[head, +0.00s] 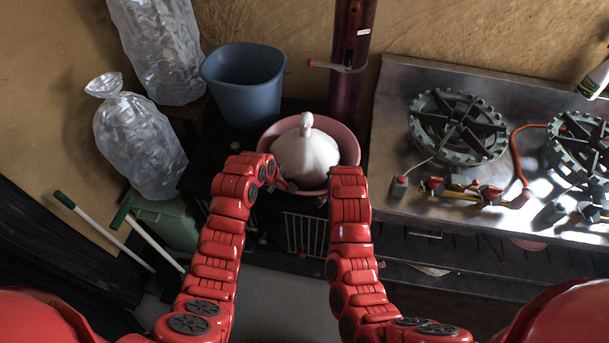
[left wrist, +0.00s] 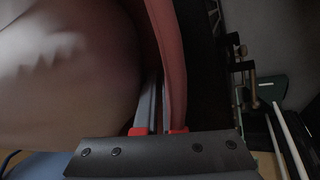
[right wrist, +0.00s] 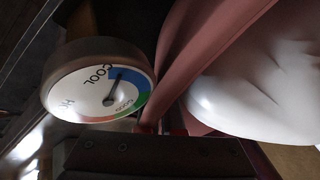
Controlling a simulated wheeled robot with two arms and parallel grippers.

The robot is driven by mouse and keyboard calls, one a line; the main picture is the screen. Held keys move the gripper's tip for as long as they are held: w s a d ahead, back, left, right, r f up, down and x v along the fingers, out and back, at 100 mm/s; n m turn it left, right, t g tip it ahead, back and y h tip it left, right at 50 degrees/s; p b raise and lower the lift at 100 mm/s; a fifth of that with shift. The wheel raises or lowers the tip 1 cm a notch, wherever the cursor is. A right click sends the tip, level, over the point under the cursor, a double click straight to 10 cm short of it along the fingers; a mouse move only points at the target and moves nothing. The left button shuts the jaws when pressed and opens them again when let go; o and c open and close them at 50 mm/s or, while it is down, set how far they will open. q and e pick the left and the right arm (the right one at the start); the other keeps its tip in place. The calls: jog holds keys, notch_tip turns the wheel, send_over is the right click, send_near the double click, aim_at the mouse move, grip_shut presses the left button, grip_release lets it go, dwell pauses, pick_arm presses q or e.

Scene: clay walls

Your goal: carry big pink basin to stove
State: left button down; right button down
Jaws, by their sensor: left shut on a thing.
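The big pink basin (head: 352,146) sits on a dark surface left of the stove, with a white, dome-shaped bundle (head: 305,157) inside it. My left gripper (head: 284,186) is at its near left rim. In the left wrist view the fingers (left wrist: 160,128) are shut on the pink wall (left wrist: 168,50). My right gripper (head: 345,172) is at the near right rim. In the right wrist view the pink wall (right wrist: 215,55) runs down between the fingertips (right wrist: 162,130); their grip is unclear. The stove (head: 390,120) is a metal counter with burners (head: 458,128) at the right.
A blue bin (head: 245,85) stands behind the basin, with filled clear bags (head: 140,145) at left. A dark red post (head: 352,60) rises between basin and stove. A round dial gauge (right wrist: 100,85) is close to my right gripper. A wire rack (head: 306,235) hangs below.

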pick_arm(q)
jog(key=c, duration=1.2)
grip_release()
jog(key=shift+f, duration=0.25)
pick_arm(e)
jog(key=c, duration=1.3)
grip_release()
jog(key=shift+f, duration=0.2)
pick_arm(q)
jog(key=shift+o, duration=0.9)
pick_arm(e)
jog(key=shift+o, duration=1.1)
jog(key=shift+f, duration=0.1)
pick_arm(q)
jog(key=shift+r, duration=0.15)
jog(key=v, duration=0.7)
jog(key=shift+w, duration=0.1)
pick_arm(e)
jog(key=shift+s+a+f, duration=0.15)
pick_arm(q)
jog(key=shift+r, duration=0.25)
pick_arm(e)
jog(key=shift+s+r, duration=0.3)
jog(key=shift+r, duration=0.05)
pick_arm(q)
jog(key=shift+a, duration=0.1)
pick_arm(e)
jog(key=v, duration=0.7)
jog(key=shift+w+r, duration=0.2)
